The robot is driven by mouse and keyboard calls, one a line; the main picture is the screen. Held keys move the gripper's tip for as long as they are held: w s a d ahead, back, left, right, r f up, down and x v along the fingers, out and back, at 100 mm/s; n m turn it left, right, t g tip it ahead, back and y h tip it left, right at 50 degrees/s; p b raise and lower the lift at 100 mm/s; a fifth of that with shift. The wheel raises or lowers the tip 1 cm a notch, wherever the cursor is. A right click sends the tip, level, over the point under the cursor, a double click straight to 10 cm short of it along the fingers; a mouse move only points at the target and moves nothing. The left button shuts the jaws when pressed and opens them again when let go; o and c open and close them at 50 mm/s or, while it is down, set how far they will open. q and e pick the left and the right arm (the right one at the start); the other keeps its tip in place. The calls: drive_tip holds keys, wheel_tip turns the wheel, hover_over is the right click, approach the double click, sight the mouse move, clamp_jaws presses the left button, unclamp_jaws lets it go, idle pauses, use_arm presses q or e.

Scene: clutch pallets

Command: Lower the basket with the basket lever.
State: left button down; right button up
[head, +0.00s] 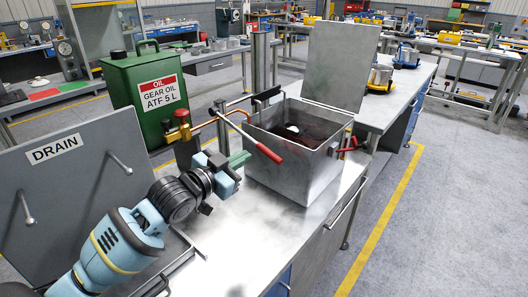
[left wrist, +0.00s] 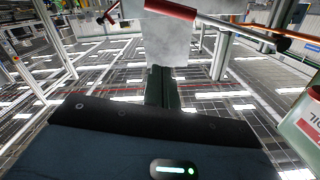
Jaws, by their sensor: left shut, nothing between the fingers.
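A grey metal tank (head: 295,165) with its lid (head: 340,62) raised stands on the bench. A lever with a red handle (head: 269,154) runs along its near left side, its handle sloping down to the right; the handle also shows at the top of the left wrist view (left wrist: 170,9). The tank's inside is dark, and I cannot make out the basket clearly. My left gripper (head: 240,159) is just left of the red handle, with its green fingers shut and empty; they show in the left wrist view (left wrist: 162,88), apparently apart from the handle. My right gripper is not in view.
A green oil can (head: 146,95) and brass valve with copper pipe (head: 182,122) stand left of the tank. A grey DRAIN panel (head: 75,190) is at the left. Another red handle (head: 350,149) is on the tank's right. The bench front (head: 235,245) is clear.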

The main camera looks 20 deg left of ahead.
use_arm(q)
drive_tip(key=w+d+f, duration=0.2)
drive_tip(key=w+f, duration=0.2)
drive_tip(key=w, duration=0.6)
drive_tip(key=shift+w+d+f, duration=0.15)
drive_tip(key=shift+w+d, duration=0.05)
drive_tip(key=shift+w, duration=0.05)
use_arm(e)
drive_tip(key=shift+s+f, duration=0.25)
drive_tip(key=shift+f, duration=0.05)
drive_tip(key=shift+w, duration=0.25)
